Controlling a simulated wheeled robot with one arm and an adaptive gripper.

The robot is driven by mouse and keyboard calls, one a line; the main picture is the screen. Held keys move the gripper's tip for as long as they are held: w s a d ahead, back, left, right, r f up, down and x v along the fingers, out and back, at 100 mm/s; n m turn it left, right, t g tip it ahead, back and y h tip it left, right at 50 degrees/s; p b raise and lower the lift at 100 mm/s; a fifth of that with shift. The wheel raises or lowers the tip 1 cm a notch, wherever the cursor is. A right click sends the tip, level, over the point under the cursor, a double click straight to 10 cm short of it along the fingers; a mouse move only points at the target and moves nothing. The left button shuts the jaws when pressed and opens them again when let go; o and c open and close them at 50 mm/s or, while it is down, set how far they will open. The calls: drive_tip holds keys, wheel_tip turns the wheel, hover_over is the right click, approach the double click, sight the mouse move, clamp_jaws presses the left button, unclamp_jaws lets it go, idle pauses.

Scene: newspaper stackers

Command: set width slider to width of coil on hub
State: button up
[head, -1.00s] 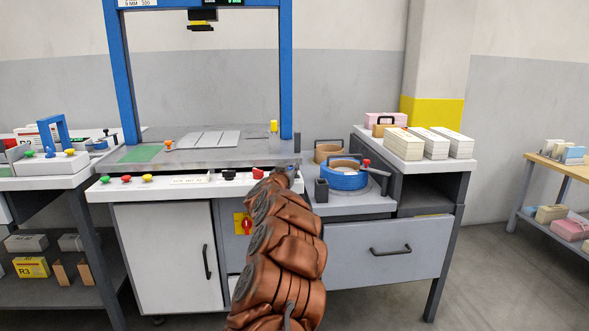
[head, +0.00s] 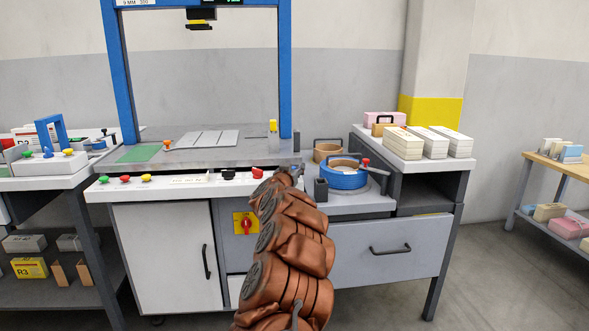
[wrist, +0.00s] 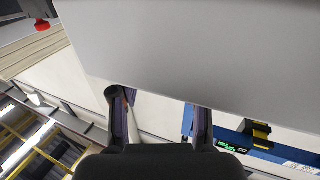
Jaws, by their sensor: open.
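The blue coil (head: 343,181) lies flat on the hub at the right of the strapping machine, beside a lever with a red knob (head: 365,162). The machine's white front panel (head: 200,187) carries a pale printed strip (head: 187,180), a black knob (head: 228,175) and a red knob (head: 258,172); I cannot tell which one is the width slider. My gripper (head: 296,170) is near the panel's right end, mostly hidden by my arm. In the wrist view my gripper (wrist: 166,112) is open, with nothing between its fingers.
A blue arch (head: 285,80) stands over the grey worktop (head: 225,155). White paper stacks (head: 403,144) rest on the right-hand table. A large grey surface (wrist: 200,50) fills the upper wrist view.

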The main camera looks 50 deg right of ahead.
drive_tip(key=v, duration=1.2)
idle(0.3)
drive_tip(key=shift+w+r, duration=0.1)
idle(0.5)
